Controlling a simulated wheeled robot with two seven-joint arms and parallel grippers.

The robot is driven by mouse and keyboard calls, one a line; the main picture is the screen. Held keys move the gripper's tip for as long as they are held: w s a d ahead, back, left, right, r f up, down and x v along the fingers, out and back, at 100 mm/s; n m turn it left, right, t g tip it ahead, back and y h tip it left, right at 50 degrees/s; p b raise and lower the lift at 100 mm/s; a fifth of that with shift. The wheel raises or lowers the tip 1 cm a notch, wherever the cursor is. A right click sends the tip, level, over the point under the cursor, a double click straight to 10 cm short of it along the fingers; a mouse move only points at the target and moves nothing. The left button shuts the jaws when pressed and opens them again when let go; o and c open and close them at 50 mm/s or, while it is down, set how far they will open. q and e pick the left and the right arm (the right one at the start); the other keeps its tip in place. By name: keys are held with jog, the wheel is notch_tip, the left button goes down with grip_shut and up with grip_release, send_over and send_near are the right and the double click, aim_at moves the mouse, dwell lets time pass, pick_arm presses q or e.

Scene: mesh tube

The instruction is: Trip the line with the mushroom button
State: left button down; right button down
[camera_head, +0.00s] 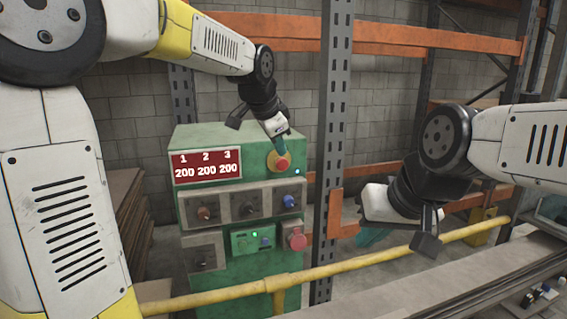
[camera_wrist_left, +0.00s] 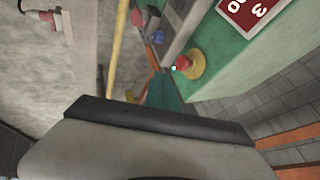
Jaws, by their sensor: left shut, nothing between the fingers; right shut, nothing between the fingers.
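The mushroom button (camera_head: 284,163) is a red cap on a yellow round base, high on the right of the green cabinet's front (camera_head: 235,143). It also shows in the left wrist view (camera_wrist_left: 183,63). My left gripper (camera_head: 281,151) is shut and empty, its teal fingers pointing down at the button and overlapping its upper edge in the head view. In the left wrist view the fingertips (camera_wrist_left: 160,76) lie close beside the cap; I cannot tell whether they touch. My right gripper (camera_head: 372,237) is shut and empty, low to the right of the cabinet, away from it.
A red display (camera_head: 206,166) reads 200 under each of 1, 2 and 3. Below are grey knob panels (camera_head: 242,204), a green-lit module (camera_head: 253,240) and a red round fitting (camera_head: 297,238). A yellow rail (camera_head: 340,268) crosses in front. A grey rack post (camera_head: 333,110) stands right of the cabinet.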

aim_at(283, 162)
pick_arm(q)
jog(key=shift+w+f, duration=0.1)
jog(key=x, duration=0.3)
jog(key=w+x, duration=0.1)
jog(key=x, duration=0.3)
jog(key=a+r+x, duration=0.1)
jog(key=x, duration=0.3)
jog(key=shift+w+a+f, duration=0.1)
jog(key=shift+w, duration=0.35)
jog(key=shift+w+a, duration=0.1)
jog(key=shift+w, duration=0.45)
